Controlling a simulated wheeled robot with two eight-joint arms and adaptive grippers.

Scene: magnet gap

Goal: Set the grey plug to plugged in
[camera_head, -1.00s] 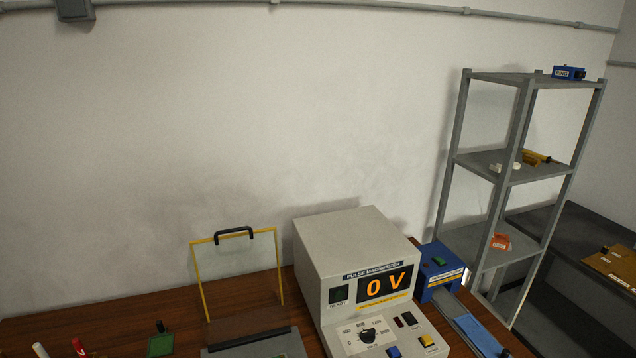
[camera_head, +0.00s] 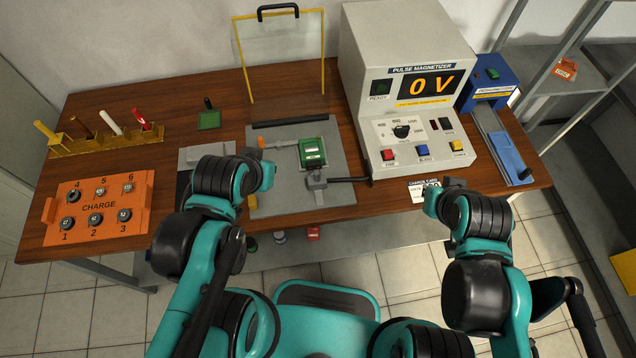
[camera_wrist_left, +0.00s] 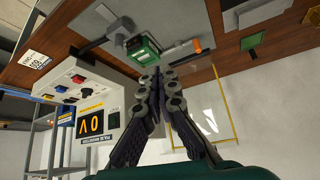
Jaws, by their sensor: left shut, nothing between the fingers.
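The grey plug (camera_head: 316,181) appears to be the small grey block on the grey base plate (camera_head: 333,138), just in front of a green block (camera_head: 312,152). A dark cable or rod runs right from it towards the magnetizer (camera_head: 403,80). I cannot tell whether it is seated in a socket. It also shows in the left wrist view (camera_wrist_left: 119,29). My left gripper (camera_wrist_left: 163,74) is shut and empty in the left wrist view, its tips seen beside the green block (camera_wrist_left: 143,49).
A clear yellow-framed guard (camera_head: 283,60) stands open behind the plate. A blue device (camera_head: 490,85) is at the right. The magnetizer reads 0 V.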

